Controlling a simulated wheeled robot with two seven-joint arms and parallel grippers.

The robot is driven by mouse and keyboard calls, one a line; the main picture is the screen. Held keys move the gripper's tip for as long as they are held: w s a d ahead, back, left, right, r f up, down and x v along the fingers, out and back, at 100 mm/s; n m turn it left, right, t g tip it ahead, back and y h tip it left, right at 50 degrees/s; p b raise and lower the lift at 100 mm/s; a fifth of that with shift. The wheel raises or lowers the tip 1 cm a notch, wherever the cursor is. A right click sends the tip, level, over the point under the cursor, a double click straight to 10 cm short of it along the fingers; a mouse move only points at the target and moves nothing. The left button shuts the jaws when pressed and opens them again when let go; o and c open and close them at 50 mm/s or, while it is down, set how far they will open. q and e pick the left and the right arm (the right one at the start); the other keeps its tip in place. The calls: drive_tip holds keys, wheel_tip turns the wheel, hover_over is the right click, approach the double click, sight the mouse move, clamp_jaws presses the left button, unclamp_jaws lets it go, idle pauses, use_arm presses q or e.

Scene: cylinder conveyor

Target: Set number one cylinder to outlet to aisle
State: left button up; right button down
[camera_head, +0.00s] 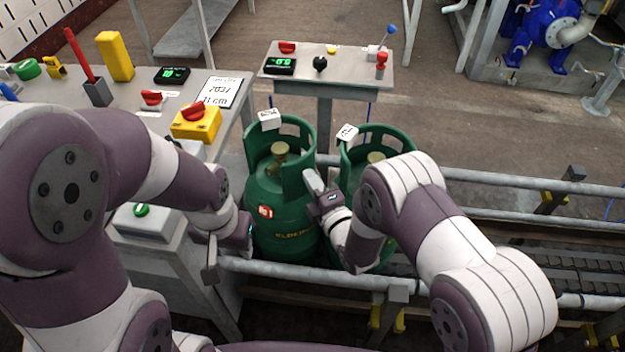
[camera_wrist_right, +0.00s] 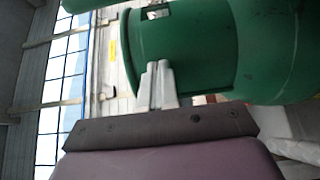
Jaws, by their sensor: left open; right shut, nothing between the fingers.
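The number one cylinder (camera_head: 283,232) is green, with a red number label, a brass valve (camera_head: 279,155) inside its collar and a white tag on top. It stands upright on the conveyor. A second green cylinder (camera_head: 385,135) stands to its right, partly hidden by my right arm. My right gripper (camera_head: 312,178) is shut and empty at the right side of the first cylinder's collar; in the right wrist view its fingers (camera_wrist_right: 157,84) are together beside a green cylinder. My left gripper (camera_head: 246,232) is at the first cylinder's lower left side; its fingers are hard to make out.
Conveyor rails (camera_head: 300,272) run in front of and behind the cylinders, with rollers (camera_head: 570,262) at right. A control stand (camera_head: 345,75) stands behind the cylinders. A table with a red-and-yellow switch (camera_head: 195,121) is at left. A blue pump (camera_head: 545,25) is far right.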

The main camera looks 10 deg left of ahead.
sight(316, 156)
drive_tip(key=w+d+b, duration=0.2)
drive_tip(key=w, duration=0.1)
drive_tip(key=shift+w+d, duration=0.1)
drive_tip(key=shift+d, duration=0.15)
drive_tip(key=shift+w+d, duration=0.1)
drive_tip(key=shift+w, duration=0.25)
